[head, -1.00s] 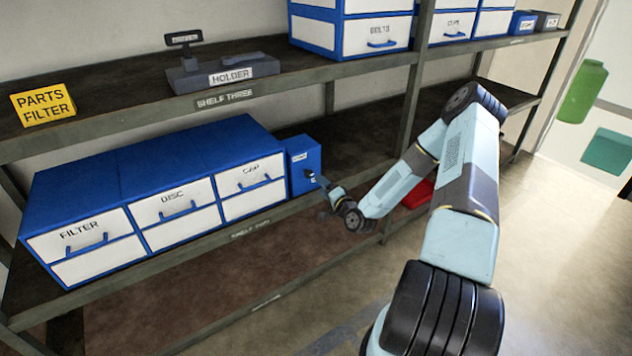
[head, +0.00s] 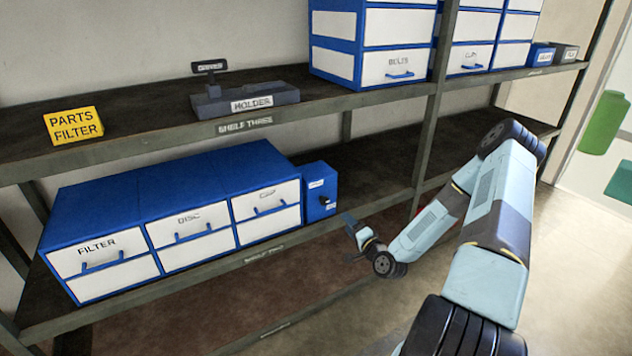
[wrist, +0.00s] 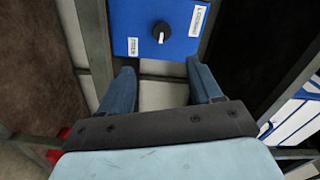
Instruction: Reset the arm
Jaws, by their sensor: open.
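My gripper (head: 350,224) is at the end of my bent arm, in front of the lower shelf's edge. It is just right of and below a small blue box with a black knob (head: 320,190), and apart from it. In the wrist view my gripper (wrist: 162,75) has its two fingers spread with nothing between them. The blue box (wrist: 180,40) shows ahead of the fingers there, with its black knob and two white labels. The finger tips are small in the head view.
Blue-and-white drawers labelled FILTER, DISC and a third word (head: 175,205) stand left of the blue box. Above are a grey holder (head: 225,104), a yellow PARTS FILTER sign (head: 74,126) and more drawers (head: 385,50). A shelf post (head: 434,110) stands near my arm. Floor at right looks clear.

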